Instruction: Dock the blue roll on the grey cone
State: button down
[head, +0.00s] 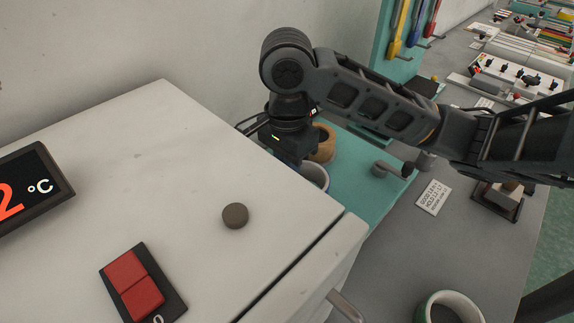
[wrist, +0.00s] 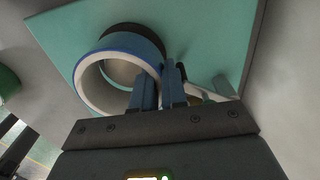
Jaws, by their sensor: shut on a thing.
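The blue roll (wrist: 128,42), with a pale inner ring, shows in the wrist view, and part of its rim shows in the head view (head: 316,174). My gripper (wrist: 162,80) is shut on the roll's wall, one finger inside the ring and one outside. In the head view my gripper (head: 290,157) points down behind the white cabinet, its fingertips hidden. I cannot make out the grey cone for sure. A dark round thing (wrist: 149,36) shows behind the roll in the wrist view; I cannot tell what it is.
The white cabinet (head: 190,150) stands close beside my gripper at the left. A tan roll (head: 325,144) and a grey crank (head: 385,169) are on the teal board (head: 352,190). A printed card (head: 433,197) lies on the grey bench.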

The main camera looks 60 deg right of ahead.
jog(key=shift+f, duration=0.3)
jog(key=c, duration=1.4)
grip_release()
jog(key=shift+c, duration=0.2)
jog(key=shift+r, duration=0.1)
notch_tip(320, 180, up, 13)
jog(key=p, duration=0.2)
jog(key=shift+p, duration=0.35)
